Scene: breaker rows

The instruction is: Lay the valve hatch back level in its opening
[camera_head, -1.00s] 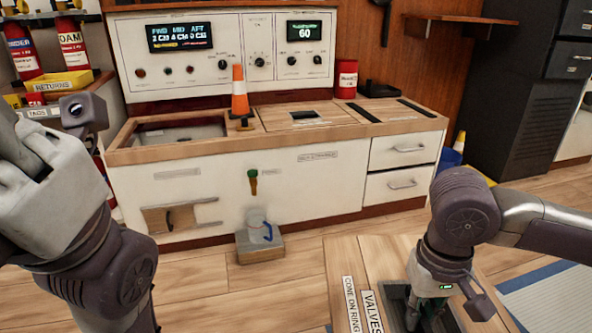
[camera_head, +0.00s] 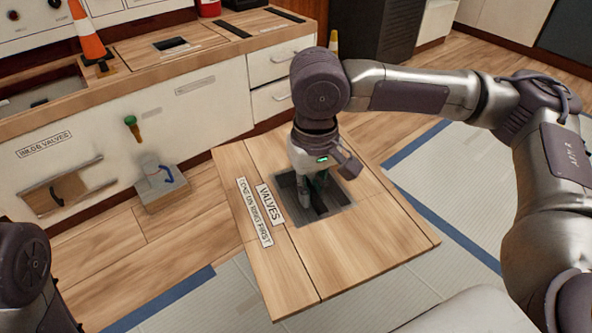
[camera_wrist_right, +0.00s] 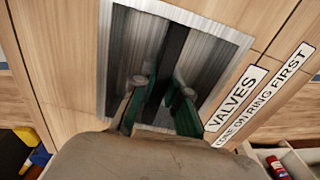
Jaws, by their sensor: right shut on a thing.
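The wooden hatch panel (camera_head: 375,225) has a "VALVES" label (camera_head: 269,204) and a grey recessed pull (camera_head: 340,213). It lies roughly flat in the head view, its near edges showing some thickness; I cannot tell whether it is exactly level. The opening's rim cannot be made out. My right gripper (camera_head: 318,194) reaches down into the recess, shut on the dark pull bar (camera_wrist_right: 176,42). In the wrist view its green-sided fingers (camera_wrist_right: 160,97) stand on both sides of the bar. My left gripper is out of view; only part of its arm shows.
A "CONE ON RING FIRST" label (camera_head: 254,212) is on the strip beside. A grey box (camera_head: 162,188) stands on the floor before the white cabinet (camera_head: 205,100). An orange cone (camera_head: 87,30) stands on the counter. Blue-edged matting (camera_head: 450,180) lies right.

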